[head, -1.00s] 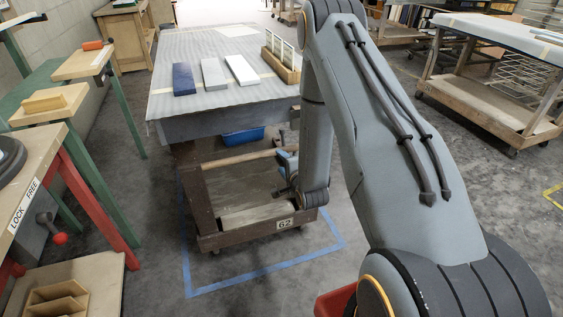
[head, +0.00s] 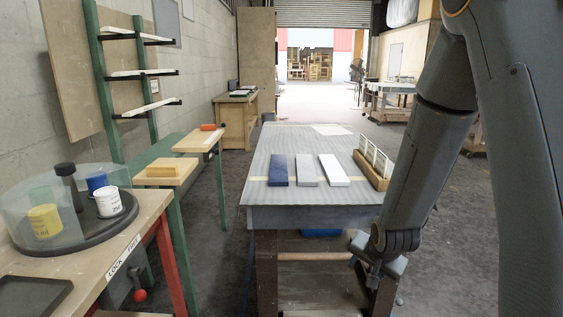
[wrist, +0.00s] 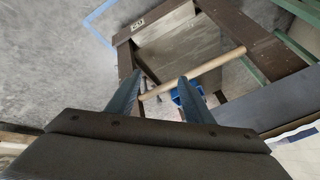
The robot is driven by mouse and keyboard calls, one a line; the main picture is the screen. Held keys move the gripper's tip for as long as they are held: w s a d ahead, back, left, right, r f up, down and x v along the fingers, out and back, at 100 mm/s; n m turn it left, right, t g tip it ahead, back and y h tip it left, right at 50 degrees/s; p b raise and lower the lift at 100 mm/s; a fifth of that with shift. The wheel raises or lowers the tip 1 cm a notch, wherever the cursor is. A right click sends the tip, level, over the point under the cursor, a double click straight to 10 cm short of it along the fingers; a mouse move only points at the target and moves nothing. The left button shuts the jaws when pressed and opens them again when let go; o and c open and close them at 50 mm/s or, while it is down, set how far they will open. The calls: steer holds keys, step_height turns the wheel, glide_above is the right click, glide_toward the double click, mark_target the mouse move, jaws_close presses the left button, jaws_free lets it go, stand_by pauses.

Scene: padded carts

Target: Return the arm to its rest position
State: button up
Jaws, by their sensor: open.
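My arm comes down on the right side of the head view, and my gripper (head: 362,268) hangs at its lower end, in front of the padded cart's near right corner. In the wrist view my gripper (wrist: 160,84) shows two blue-grey fingers standing apart with nothing between them. Beyond the fingers are the cart's wooden rail (wrist: 208,66) and its lower shelf. The padded cart (head: 250,192) has a grey padded top. Whether my gripper touches the cart cannot be told.
On the cart lie blue (head: 278,170), grey (head: 306,170) and white (head: 333,170) blocks, beside a wooden rack (head: 372,175). A bench (head: 90,255) with a round turntable (head: 75,235) stands at left. Open floor (head: 225,200) runs between bench and cart.

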steer(key=s+a+r+n+g, duration=0.1)
steer(key=s+r+n+g, duration=0.1)
steer(key=s, duration=0.5)
steer(key=s+a+r+n+g, duration=0.1)
steer(key=s+r+n+g, duration=0.1)
steer(key=s+r, duration=0.3)
steer(key=s+a+r+n+g+p, duration=0.1)
steer(key=s+a+r+n+g, duration=0.1)
steer(key=s, duration=0.8)
steer(key=shift+r+n, duration=0.65)
steer(key=shift+n, duration=0.15)
steer(key=shift+s+d, duration=0.1)
steer(key=shift+c, duration=0.4)
